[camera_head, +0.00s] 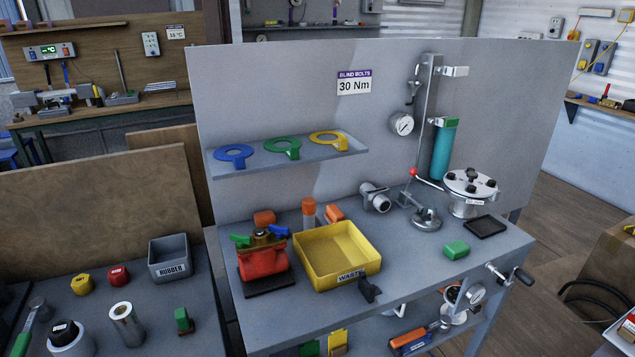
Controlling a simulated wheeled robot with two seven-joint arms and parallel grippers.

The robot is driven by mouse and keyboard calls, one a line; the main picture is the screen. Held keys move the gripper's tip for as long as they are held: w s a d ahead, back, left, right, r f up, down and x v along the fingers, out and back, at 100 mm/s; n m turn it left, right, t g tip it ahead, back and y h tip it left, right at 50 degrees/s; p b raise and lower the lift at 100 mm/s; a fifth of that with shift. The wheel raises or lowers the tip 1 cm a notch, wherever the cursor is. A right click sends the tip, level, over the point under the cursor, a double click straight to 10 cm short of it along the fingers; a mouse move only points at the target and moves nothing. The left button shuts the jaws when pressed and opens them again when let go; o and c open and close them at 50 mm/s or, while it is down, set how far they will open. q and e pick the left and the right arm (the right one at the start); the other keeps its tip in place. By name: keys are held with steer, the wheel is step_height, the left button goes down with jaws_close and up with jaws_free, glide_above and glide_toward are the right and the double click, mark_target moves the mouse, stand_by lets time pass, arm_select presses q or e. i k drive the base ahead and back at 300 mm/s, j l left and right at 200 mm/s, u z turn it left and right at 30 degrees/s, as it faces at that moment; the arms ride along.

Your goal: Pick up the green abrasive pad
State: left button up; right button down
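A small green block (456,249), which looks like the green abrasive pad, lies on the right part of the grey workbench (420,290). It sits in front of a black shallow tray (485,227) and apart from it. Nothing covers it. Another small green piece (182,318) stands on a dark base on the left table; I cannot tell what it is made of. Neither of my grippers is in view.
A yellow waste bin (337,255) and a red container (263,262) stand left on the bench. A lidded metal vessel (464,192) and a round metal base (426,219) stand behind the green block. A crank handle (511,276) sticks out at the front right edge.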

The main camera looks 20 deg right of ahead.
mark_target(458, 249)
steer(key=z, duration=1.4)
steer(key=i+l+u, duration=0.15)
steer(key=i, duration=0.3)
steer(key=i+l+u, duration=0.1)
steer(key=i+l, duration=0.2)
steer(key=i, duration=0.15)
steer(key=i+l+u, duration=0.15)
steer(key=i, duration=0.3)
steer(key=l, duration=0.1)
